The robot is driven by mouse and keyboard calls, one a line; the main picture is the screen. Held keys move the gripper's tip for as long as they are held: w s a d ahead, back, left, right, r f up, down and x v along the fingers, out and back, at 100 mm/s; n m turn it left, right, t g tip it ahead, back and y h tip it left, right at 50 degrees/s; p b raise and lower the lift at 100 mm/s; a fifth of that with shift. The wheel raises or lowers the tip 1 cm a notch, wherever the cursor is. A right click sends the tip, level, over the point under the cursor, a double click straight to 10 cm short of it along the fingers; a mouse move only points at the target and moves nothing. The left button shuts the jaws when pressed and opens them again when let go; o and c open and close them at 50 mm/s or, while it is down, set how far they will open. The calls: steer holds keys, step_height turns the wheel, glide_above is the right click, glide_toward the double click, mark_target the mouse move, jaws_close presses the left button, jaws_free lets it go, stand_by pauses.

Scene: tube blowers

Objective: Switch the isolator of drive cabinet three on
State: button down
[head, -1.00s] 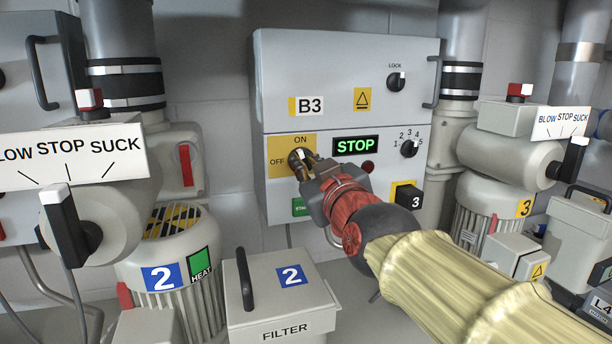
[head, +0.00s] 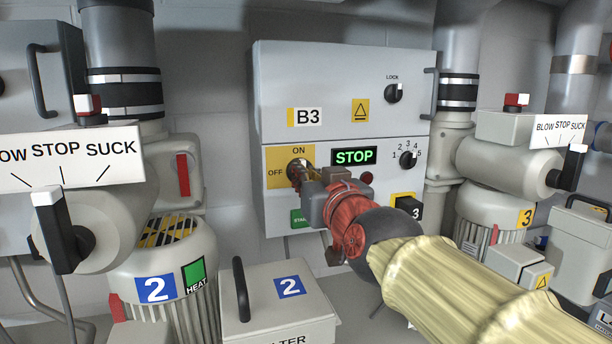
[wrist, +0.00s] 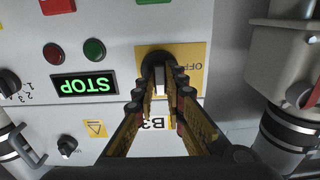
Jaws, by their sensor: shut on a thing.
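Drive cabinet three (head: 340,80) is a grey box on the wall, labelled B3. Its isolator (wrist: 159,75) is a dark rotary knob with a white pointer mark on a yellow plate (head: 277,178) marked ON and OFF. My gripper (head: 300,172) is at the isolator and shut on its knob, with one finger on each side in the wrist view (wrist: 166,88). The gripper hides much of the knob in the head view, and I cannot tell the exact pointer direction there. The display (head: 354,157) beside the plate reads STOP in green.
A lock knob (head: 393,93), a numbered selector (head: 408,159) and a green start button (head: 299,217) are on the same cabinet. A filter box (head: 272,308) stands below. Blower units flank the cabinet, with a lever (head: 56,230) on the left and another (head: 567,168) on the right.

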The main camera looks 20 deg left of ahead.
steer(key=c, duration=2)
jaws_free()
steer(key=shift+o, duration=0.8)
steer(key=v, duration=1.2)
steer(key=shift+f, duration=0.15)
